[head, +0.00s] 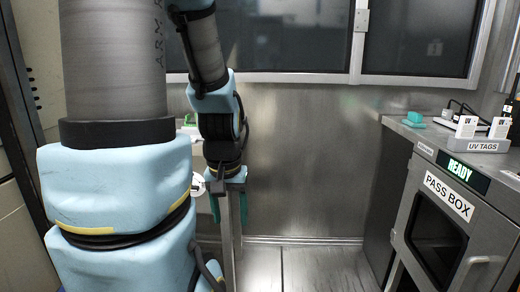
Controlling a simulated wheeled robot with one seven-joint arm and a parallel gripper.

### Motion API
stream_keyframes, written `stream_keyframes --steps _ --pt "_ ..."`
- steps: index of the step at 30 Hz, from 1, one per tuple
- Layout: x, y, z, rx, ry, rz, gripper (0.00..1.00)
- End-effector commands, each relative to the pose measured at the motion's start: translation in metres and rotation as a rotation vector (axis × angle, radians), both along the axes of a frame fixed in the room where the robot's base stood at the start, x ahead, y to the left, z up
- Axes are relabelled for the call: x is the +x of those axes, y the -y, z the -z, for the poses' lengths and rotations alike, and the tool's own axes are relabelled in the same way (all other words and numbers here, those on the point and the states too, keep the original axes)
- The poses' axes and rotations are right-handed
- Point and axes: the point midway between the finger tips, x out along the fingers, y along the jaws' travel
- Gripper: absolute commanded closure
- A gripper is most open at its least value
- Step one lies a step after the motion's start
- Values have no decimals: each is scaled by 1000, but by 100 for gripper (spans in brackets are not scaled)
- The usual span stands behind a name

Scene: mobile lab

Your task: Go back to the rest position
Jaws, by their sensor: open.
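My gripper (228,212) hangs pointing down in the middle-left of the head view, at the end of my blue and grey arm. Its two green-tipped fingers are apart, and I see nothing held between them. Part of the gripper overlaps a pale upright post or edge behind it. My large upper arm links fill the left of the view and hide much of what lies behind them.
At the right stands a pass box (443,215) with a "READY" display, under a counter. The metal floor (305,268) in the middle is clear.

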Motion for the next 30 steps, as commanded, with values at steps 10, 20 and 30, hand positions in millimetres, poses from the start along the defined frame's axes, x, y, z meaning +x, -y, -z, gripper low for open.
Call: stream_keyframes --steps 10,20,30 --pt "0 0 -126 0 0 0 37" --pt "0 0 -203 -1 0 0 37" --pt "0 0 -211 -1 0 0 37"
